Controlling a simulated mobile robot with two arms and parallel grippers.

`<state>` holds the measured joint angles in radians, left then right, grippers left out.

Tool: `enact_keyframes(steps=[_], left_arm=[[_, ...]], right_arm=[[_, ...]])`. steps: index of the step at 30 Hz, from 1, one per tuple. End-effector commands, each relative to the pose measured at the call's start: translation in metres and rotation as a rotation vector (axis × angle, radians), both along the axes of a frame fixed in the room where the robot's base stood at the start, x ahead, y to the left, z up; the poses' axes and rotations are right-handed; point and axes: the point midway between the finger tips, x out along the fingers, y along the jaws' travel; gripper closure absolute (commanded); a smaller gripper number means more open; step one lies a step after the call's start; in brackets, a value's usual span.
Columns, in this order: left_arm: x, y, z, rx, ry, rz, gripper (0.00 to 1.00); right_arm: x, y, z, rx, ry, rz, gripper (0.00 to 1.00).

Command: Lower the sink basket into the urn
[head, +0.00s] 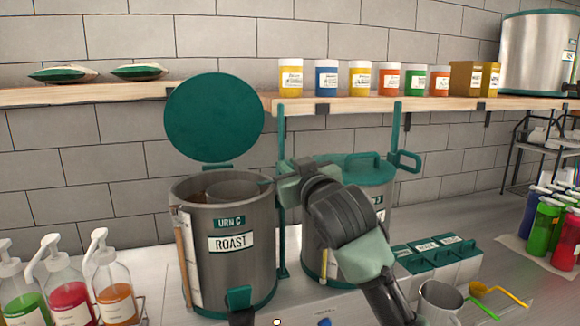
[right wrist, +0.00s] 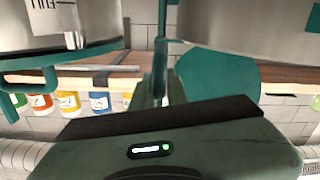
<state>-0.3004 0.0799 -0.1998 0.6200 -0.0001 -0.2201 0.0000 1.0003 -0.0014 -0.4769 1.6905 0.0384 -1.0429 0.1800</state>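The urn marked "URN C ROAST" (head: 228,265) is a dark grey cylinder with its round green lid (head: 214,117) raised behind it. A smaller grey cylinder, which looks like the sink basket (head: 232,187), sits inside the urn's mouth, its rim near the urn's rim. My right gripper (head: 268,183) is at the right edge of the urn's mouth, beside the basket. In the right wrist view its narrow fingers (right wrist: 160,85) appear close together below a grey curved wall; their tips are unclear, and a grip on the basket cannot be confirmed. My left gripper is not in view.
A second urn with a closed green lid (head: 352,167) stands right of it, partly behind my right arm. Pump bottles (head: 115,290) stand at the left. A wooden shelf (head: 345,103) with several jars runs behind. A metal cup (head: 440,300) is front right.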

Motion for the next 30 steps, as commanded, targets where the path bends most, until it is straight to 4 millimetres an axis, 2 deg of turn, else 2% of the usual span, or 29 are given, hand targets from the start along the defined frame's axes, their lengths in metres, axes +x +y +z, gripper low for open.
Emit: enact_keyframes(steps=[1,2,14,24,30], left_arm=[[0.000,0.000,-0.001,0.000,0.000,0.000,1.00],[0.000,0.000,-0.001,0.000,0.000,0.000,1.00],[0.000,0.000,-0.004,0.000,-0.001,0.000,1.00],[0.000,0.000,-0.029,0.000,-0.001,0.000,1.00],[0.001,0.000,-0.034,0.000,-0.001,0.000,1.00]], right_arm=[[0.001,0.000,-0.008,-0.006,0.017,-0.001,0.74],[0.001,0.000,-0.008,-0.006,0.017,-0.001,0.66],[-0.003,-0.001,-0.006,-0.002,0.009,0.000,0.66],[-0.054,-0.018,-0.008,-0.002,0.009,-0.001,0.66],[-0.071,-0.024,-0.007,-0.003,0.012,0.000,0.66]])
